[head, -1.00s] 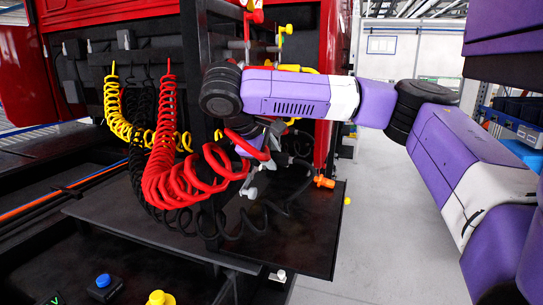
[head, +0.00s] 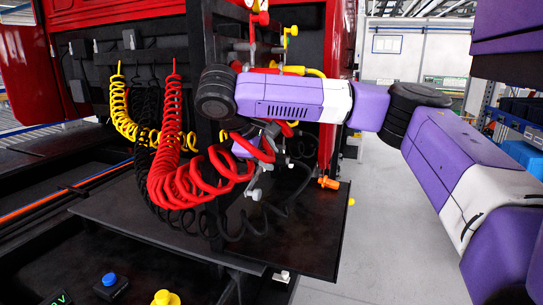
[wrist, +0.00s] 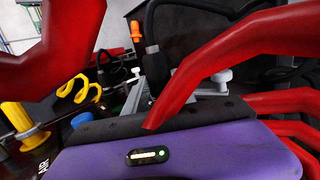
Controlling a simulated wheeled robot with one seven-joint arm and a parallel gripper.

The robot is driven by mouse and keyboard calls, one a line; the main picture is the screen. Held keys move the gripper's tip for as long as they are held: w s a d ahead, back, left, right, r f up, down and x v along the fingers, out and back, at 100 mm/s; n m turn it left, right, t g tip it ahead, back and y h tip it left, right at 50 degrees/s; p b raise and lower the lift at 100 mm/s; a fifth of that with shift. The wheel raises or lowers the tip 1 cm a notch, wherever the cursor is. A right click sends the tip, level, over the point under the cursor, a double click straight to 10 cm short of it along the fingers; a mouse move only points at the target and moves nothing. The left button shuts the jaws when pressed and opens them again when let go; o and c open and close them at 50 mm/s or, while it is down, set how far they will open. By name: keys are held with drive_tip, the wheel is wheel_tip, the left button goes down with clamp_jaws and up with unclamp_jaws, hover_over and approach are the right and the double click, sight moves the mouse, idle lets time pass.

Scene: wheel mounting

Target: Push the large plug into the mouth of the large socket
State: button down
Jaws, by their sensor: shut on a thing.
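My gripper (head: 268,168) is in front of the dark post, partly hidden by red coils and my own wrist. In the wrist view, its purple body fills the bottom and its grey fingers (wrist: 155,82) are partly covered by a red coil. A black plug with a thick black cable (wrist: 152,58) stands between the fingers, and they appear shut on it. Its tip is hidden. I cannot make out the large socket or its mouth with certainty in either view, nor whether the plug touches it.
Red coiled hoses (head: 170,165) hang left of my gripper and cross close to the wrist camera. Yellow coils (head: 122,115) hang farther left. A dark plate (head: 130,215) lies below, with an orange fitting (head: 328,183) near its right edge. The floor at right is clear.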

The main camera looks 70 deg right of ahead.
drive_tip(key=shift+w+a+r, duration=0.1)
drive_tip(key=shift+w, duration=0.4)
drive_tip(key=shift+w, duration=0.35)
drive_tip(key=c, duration=0.9)
unclamp_jaws()
drive_tip(key=shift+c, duration=0.2)
